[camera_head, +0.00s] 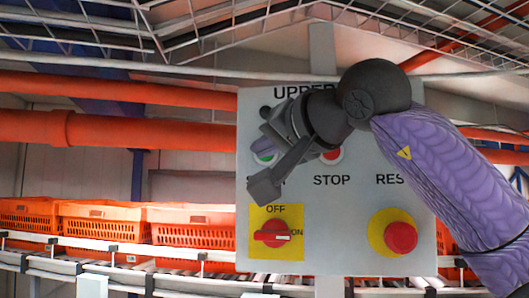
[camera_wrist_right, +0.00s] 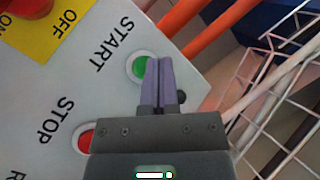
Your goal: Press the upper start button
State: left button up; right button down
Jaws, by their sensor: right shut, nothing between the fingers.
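The grey control panel (camera_head: 345,265) faces me, with lettering starting "UPPE" at its top, partly covered by my right arm. The green start button (camera_head: 265,156) is at its left, partly hidden by my right gripper (camera_head: 266,142). In the wrist view the green start button (camera_wrist_right: 140,68) sits beside the word START. My right gripper's purple fingers (camera_wrist_right: 162,62) are shut and empty. Their tips overlap the button's right edge in that picture; I cannot tell whether they touch it. My left gripper is not in view.
The red stop button (camera_head: 332,156) is right of start; it also shows in the wrist view (camera_wrist_right: 86,141). Below are a red OFF/ON switch (camera_head: 272,233) and a red mushroom button (camera_head: 400,238). Orange totes (camera_head: 190,226) stand on a rack behind. Wire mesh (camera_head: 200,30) hangs above.

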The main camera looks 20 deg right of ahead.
dwell(0.8)
jog(key=shift+w+d+p, duration=0.2)
jog(key=shift+w+p, duration=0.2)
jog(key=shift+w+d+p, duration=0.2)
jog(key=shift+w+p, duration=0.15)
jog(key=shift+p, duration=0.05)
dwell(0.6)
dwell(0.3)
jog(key=shift+s+a+b, duration=0.35)
jog(key=shift+s+a, duration=0.05)
jog(key=shift+s, duration=0.35)
